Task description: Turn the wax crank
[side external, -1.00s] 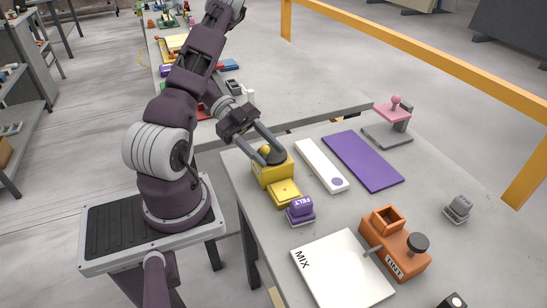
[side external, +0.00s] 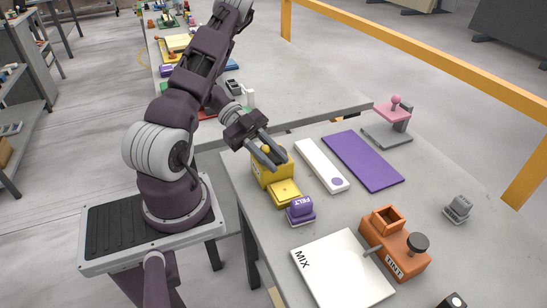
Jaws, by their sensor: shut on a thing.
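A yellow box-shaped device (side external: 262,176) stands near the left edge of the grey slab, with a lower yellow block (side external: 285,192) at its front. A small yellow knob (side external: 266,149) shows on its top. I take this device to be the one with the wax crank, but its label is too small to read. My gripper (side external: 273,160) is over the top of the device, with its fingers close together and pointing down to the right. It is shut on the crank there; the fingers hide most of the held part and the dark disc.
A purple FELT stamp (side external: 301,211) stands close in front. A white strip (side external: 317,160) and a purple mat (side external: 362,160) lie to the right. A white MIX board (side external: 335,280), an orange TINT device (side external: 392,243), a grey stamp (side external: 458,208) and a pink-topped press (side external: 392,112) occupy the slab.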

